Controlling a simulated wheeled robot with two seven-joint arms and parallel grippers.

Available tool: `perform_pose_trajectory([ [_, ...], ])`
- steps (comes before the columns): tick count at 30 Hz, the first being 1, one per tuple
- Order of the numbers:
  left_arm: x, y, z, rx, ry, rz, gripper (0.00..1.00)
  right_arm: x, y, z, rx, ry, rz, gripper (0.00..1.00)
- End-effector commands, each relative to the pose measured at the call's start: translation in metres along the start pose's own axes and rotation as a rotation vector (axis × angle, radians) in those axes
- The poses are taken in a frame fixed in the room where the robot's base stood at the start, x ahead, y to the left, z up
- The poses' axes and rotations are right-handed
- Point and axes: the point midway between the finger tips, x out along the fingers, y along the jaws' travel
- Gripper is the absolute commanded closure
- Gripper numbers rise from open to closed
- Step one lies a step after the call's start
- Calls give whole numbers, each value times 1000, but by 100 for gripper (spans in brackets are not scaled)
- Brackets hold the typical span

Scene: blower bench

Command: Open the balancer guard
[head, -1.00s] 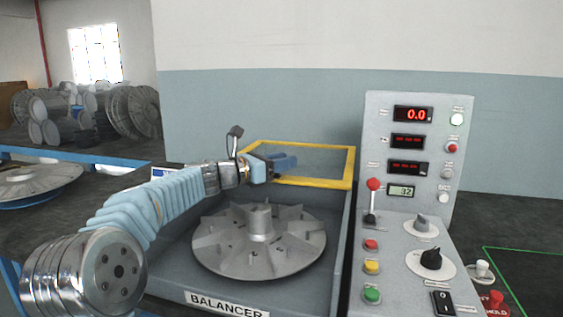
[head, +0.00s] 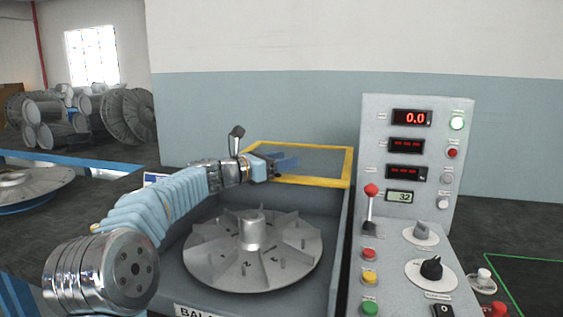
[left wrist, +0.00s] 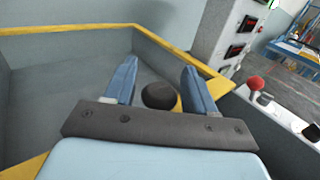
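The balancer guard is a clear panel in a yellow frame (head: 347,168). It stands raised at the back of the balancer, leaving the front and top of the bay uncovered. Its yellow frame (left wrist: 188,57) also shows in the left wrist view. My left gripper (head: 288,163) is at the left part of the guard, its blue fingers pointing right. In the left wrist view the fingers (left wrist: 158,82) are spread apart. A dark round knob (left wrist: 158,96) shows between them; I cannot tell whether they touch it. My right gripper is out of view.
A finned metal rotor (head: 252,255) sits in the bay below my left arm. A control panel (head: 385,135) with a red-knobbed lever (head: 371,190) stands right of the bay. A bench with another rotor (head: 30,185) is at the left.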

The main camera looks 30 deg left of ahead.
Motion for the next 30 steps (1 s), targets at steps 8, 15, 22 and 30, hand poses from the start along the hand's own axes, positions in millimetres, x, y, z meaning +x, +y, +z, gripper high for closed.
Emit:
perform_pose_trajectory([
  [8,0,0,0,1,1,-1,38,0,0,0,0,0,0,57],
  [15,-25,1,-2,1,0,3,38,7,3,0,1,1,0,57],
  [22,-82,1,-2,3,1,4,38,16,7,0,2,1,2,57],
  [30,-129,0,-1,1,0,1,38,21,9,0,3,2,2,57],
])
